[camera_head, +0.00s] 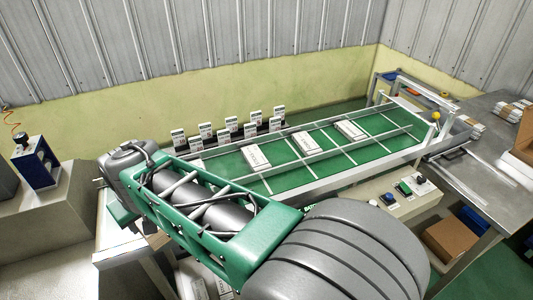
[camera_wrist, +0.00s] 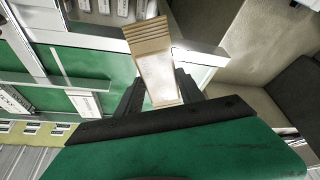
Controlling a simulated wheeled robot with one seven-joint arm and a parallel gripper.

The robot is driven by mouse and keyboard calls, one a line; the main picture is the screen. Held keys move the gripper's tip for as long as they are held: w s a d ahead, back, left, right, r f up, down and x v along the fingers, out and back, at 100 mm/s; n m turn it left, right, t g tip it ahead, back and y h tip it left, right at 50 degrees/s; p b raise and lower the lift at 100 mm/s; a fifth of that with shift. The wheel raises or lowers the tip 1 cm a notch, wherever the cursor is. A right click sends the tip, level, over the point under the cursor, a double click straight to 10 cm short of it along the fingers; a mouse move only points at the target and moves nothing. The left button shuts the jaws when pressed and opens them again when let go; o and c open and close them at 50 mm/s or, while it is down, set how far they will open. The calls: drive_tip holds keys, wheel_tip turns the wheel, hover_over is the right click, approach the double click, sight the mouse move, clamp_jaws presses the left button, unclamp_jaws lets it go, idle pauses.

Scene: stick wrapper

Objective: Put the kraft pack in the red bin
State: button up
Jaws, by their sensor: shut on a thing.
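The kraft pack (camera_wrist: 154,62) is a tan, elongated block with a ridged end, seen in the wrist view. My gripper (camera_wrist: 160,88) is shut on it, with one dark finger on each side. The pack's ridged end points away from the gripper, and it is held over the edge of the green conveyor. In the head view my arm hides the fingers and the pack. I cannot make out a red bin for certain. A small orange-red patch (camera_head: 417,89) shows on the rack at the far right end, too small to identify.
A green conveyor (camera_head: 290,180) with metal rails carries several white packs (camera_head: 306,143). A row of upright white packs (camera_head: 232,125) stands behind it. A steel table (camera_head: 490,165) is at the right, with an open cardboard box (camera_head: 520,145). A control box (camera_head: 405,192) fronts the conveyor.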

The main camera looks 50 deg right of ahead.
drive_tip(key=s+d+r+m+g+h+b, duration=0.1)
drive_tip(key=d+r+m+b, duration=0.15)
drive_tip(key=d, duration=0.35)
drive_tip(key=s+d+r+m+b, duration=0.1)
drive_tip(key=d+r+m+b, duration=0.15)
drive_tip(key=d+r, duration=0.2)
drive_tip(key=w+f+p, duration=0.1)
drive_tip(key=w+f, duration=0.2)
drive_tip(key=w, duration=0.1)
drive_tip(key=w+d+f+p, duration=0.1)
drive_tip(key=w+f, duration=0.2)
drive_tip(key=w, duration=0.2)
drive_tip(key=w+d+f+p, duration=0.1)
drive_tip(key=w+f+p, duration=0.1)
drive_tip(key=w+f, duration=0.1)
drive_tip(key=shift+w, duration=0.7)
drive_tip(key=x, duration=0.3)
drive_tip(key=shift+a+f+p, duration=0.15)
drive_tip(key=shift+f+p, duration=0.2)
drive_tip(key=shift+f, duration=0.5)
drive_tip(key=o, duration=1.4)
drive_tip(key=shift+s, duration=0.1)
drive_tip(key=shift+o, duration=0.2)
